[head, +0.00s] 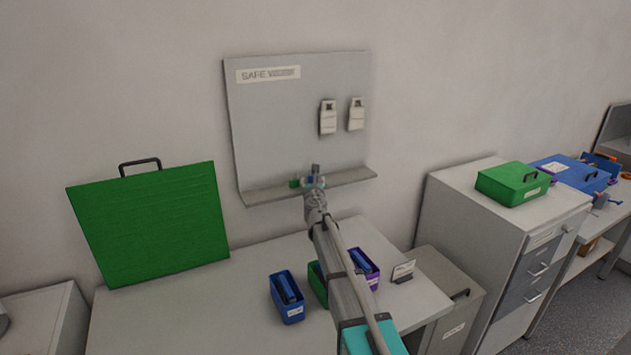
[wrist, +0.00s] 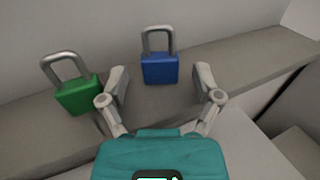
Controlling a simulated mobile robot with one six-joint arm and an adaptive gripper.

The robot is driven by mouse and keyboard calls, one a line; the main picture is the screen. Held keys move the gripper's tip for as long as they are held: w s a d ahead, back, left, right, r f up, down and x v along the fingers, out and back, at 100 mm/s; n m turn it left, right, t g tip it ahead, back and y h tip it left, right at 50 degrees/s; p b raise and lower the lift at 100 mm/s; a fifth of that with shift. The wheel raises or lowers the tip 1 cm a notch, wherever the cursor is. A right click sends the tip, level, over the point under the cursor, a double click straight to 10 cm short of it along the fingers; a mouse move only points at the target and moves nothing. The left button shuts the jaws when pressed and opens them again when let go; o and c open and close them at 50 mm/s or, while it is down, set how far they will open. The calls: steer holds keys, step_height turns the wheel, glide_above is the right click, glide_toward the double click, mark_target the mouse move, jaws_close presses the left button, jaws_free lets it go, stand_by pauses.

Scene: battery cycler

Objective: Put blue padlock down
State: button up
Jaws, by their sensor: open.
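The blue padlock (wrist: 160,70) stands upright on the grey shelf (wrist: 240,55), its steel shackle up, in the wrist view. My gripper (wrist: 160,82) is open, with one finger on either side of the blue padlock and gaps between fingers and body. A green padlock (wrist: 78,97) stands on the same shelf to the left, outside the left finger. In the head view my gripper (head: 314,180) is at the shelf of the grey board (head: 290,115); the blue padlock is small and partly hidden there, and the green padlock (head: 294,183) shows to its left.
Two white tags (head: 328,117) hang on the board above the shelf. Below, a bench (head: 180,315) carries a blue bin (head: 287,297), a green bin and a purple bin. A large green case (head: 150,225) stands at left. A cabinet (head: 480,240) stands at right.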

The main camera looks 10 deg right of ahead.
steer(key=s, duration=1.1)
steer(key=shift+s+a, duration=0.3)
steer(key=shift+a, duration=0.15)
steer(key=s+d+f+m+g+h, duration=0.45)
steer(key=s+d+m, duration=0.35)
steer(key=m, duration=0.5)
steer(key=s+f+m+g, duration=0.3)
steer(key=s+f+m, duration=0.1)
steer(key=s+m, duration=0.1)
steer(key=s+d+f+m+g+y, duration=0.1)
steer(key=s+f+m+g, duration=0.2)
steer(key=s+m, duration=0.3)
steer(key=s+d+f+m+g+y, duration=0.1)
steer(key=s+f+m+g, duration=0.2)
steer(key=s+f+m, duration=0.2)
steer(key=shift+s+d+m+g, duration=0.2)
steer(key=shift+d+m+g, duration=0.05)
steer(key=shift+m+g, duration=0.15)
steer(key=s+a+m+g+y, duration=0.1)
steer(key=s, duration=0.2)
steer(key=s+a+f+m+g+y, duration=0.1)
steer(key=s+a+m, duration=0.1)
steer(key=s, duration=0.1)
steer(key=s+a+f+m+g+y, duration=0.1)
steer(key=s+a+m+y, duration=0.1)
steer(key=s, duration=0.1)
steer(key=shift+g, duration=0.35)
